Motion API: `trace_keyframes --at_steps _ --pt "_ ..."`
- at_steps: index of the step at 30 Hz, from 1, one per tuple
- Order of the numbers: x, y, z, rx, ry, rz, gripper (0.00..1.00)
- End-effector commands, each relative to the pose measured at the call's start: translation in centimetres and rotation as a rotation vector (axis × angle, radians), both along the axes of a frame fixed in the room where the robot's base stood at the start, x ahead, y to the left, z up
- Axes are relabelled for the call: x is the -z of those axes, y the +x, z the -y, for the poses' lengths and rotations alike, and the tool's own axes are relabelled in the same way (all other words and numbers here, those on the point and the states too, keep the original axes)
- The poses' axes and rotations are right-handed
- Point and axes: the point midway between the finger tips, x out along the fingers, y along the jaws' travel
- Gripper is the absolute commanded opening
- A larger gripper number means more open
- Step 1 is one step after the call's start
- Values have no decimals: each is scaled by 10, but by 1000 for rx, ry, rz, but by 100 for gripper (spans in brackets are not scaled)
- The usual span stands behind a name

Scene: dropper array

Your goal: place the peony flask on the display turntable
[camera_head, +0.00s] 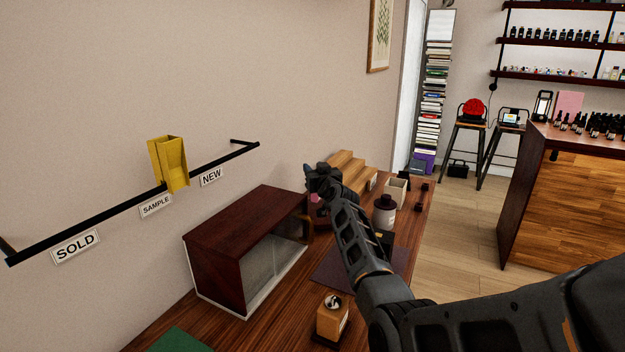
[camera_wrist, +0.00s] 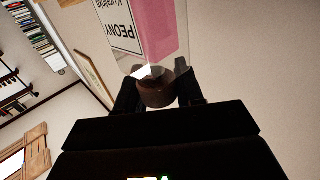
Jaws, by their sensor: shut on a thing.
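The peony flask (camera_wrist: 155,35) fills the top of the wrist view. It is clear with pink inside and a white label reading PEONY. Its brown cap (camera_wrist: 157,90) sits between the two fingers of my gripper (camera_wrist: 160,98), which is shut on it. In the head view, my gripper (camera_head: 318,178) is above the far part of the wooden counter, right of the dark red case, and a bit of pink from the flask (camera_head: 315,198) shows below it. I cannot make out the display turntable for certain; my arm hides part of the counter.
A dark red glass-fronted case (camera_head: 245,235) stands on the counter (camera_head: 270,312). Stepped wooden blocks (camera_head: 345,168), a brown-lidded jar (camera_head: 384,211) and a white box (camera_head: 396,190) stand farther back. A small wooden block (camera_head: 332,318) is in front. A wall rail (camera_head: 105,210) holds a yellow holder (camera_head: 170,165).

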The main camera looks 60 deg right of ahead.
Motion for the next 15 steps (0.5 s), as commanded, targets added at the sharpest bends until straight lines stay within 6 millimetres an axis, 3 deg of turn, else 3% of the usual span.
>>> trace_keyframes --at_steps 5,12,15 --pt "10 3 -6 1 0 0 0" --pt "42 3 -5 1 0 1 0" --pt "45 3 -5 2 -1 2 0"
